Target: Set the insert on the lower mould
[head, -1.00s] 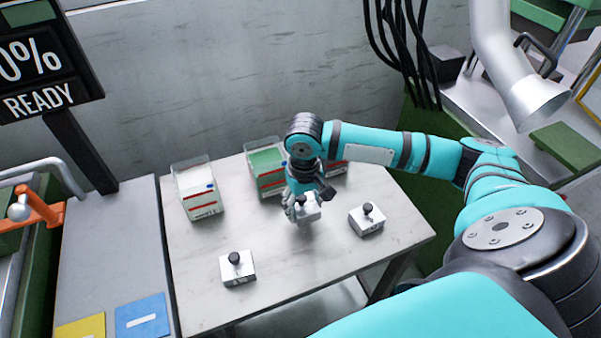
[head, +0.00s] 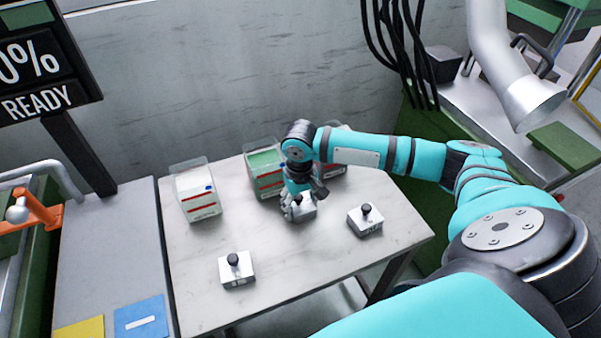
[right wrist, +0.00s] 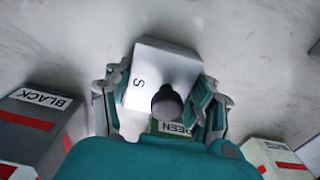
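Three silver metal blocks with black knobs, which look like inserts, are on the pale table (head: 205,295). One block (head: 303,211) is at my right gripper (head: 302,207); others stand at front left (head: 237,272) and right (head: 366,221). In the right wrist view the block at the gripper (right wrist: 150,72) shows a letter S, its black knob (right wrist: 167,104) towards me. My right gripper's fingers (right wrist: 163,100) lie along both its sides without a clear gap; grip contact is unclear. The block appears at table height. My left gripper is out of view. I cannot identify the lower mould.
Behind the gripper stand a green-filled bin (head: 264,162) and another bin, partly hidden by my arm. A white-filled bin (head: 198,198) stands left. Yellow (head: 82,328) and blue (head: 141,316) squares lie on the grey bench. The table's middle front is clear.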

